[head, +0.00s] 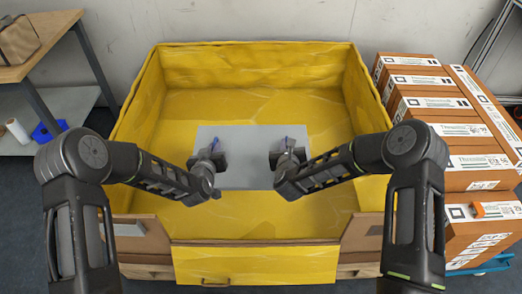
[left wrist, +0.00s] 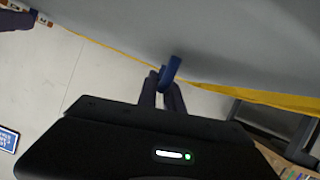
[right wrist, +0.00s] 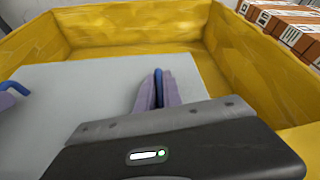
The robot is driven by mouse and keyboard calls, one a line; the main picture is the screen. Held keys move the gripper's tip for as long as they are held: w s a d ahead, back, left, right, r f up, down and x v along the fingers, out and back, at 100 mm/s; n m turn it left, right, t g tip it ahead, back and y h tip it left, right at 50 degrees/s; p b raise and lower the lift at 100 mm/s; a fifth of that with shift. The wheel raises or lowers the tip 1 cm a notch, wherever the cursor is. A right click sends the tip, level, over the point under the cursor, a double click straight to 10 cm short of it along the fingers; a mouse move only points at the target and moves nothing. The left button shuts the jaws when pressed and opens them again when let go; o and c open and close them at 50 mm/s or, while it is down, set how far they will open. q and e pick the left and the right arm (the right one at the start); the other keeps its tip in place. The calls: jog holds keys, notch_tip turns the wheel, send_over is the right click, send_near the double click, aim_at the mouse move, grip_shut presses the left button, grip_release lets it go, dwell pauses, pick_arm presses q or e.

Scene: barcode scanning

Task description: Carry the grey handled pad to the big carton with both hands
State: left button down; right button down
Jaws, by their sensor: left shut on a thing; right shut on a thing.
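The grey pad (head: 240,178) is a flat sheet with blue handles, held level over the big yellow-lined carton (head: 130,112). My left gripper (head: 216,145) is shut on the pad's left blue handle, which shows in the left wrist view (left wrist: 171,68). My right gripper (head: 287,147) is shut on the right blue handle, which shows in the right wrist view (right wrist: 158,85). The pad's grey surface also fills much of the right wrist view (right wrist: 85,95). The pad's exact height above the carton floor cannot be told.
Stacked brown labelled boxes (head: 440,112) stand right of the carton. A wooden table (head: 45,45) with a lower shelf, a blue bin (head: 50,130) and a white roll (head: 17,130) is at the left. The carton's yellow front flap (head: 255,262) hangs down. A pale wall is behind.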

pick_arm(q)
jog(key=shift+a, duration=0.1)
pick_arm(e)
jog(key=shift+d, duration=0.15)
